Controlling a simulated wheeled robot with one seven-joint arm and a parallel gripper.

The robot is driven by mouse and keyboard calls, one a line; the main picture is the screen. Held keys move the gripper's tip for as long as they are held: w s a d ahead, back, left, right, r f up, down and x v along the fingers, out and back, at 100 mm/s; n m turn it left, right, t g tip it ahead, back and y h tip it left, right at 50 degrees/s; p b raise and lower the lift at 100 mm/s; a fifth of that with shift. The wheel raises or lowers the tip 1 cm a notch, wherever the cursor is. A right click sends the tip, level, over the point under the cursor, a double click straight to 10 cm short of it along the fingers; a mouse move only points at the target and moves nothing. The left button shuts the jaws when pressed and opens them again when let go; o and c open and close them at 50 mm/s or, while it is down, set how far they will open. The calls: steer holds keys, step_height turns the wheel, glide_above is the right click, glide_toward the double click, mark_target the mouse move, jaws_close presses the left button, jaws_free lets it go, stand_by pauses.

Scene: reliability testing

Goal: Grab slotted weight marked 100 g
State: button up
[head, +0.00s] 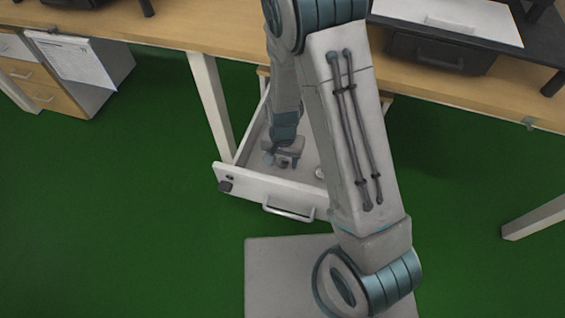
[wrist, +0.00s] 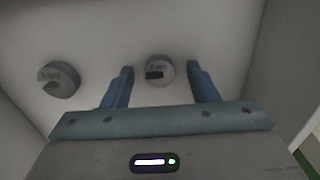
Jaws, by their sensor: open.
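Two round grey slotted weights lie on the floor of an open drawer. In the wrist view one weight (wrist: 159,64) is beyond my gripper (wrist: 163,72), in line with the gap between the fingers. It has a dark slot and a small marking that I cannot read. The other weight (wrist: 60,80) lies to the left, outside the fingers, with its slot at its left; its marking is also too small to read. My gripper is open and empty, pointing down into the drawer; it shows in the head view (head: 283,163). A small round light thing (head: 319,172) shows there beside my arm.
The drawer's walls close around my gripper; its front panel (head: 265,191) has a handle (head: 289,212) and a dark lock. The wooden desk top (head: 190,28) overhangs the drawer's back. My arm hides part of the drawer's right side.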

steer(key=c, duration=1.1)
steer(key=shift+o, duration=0.2)
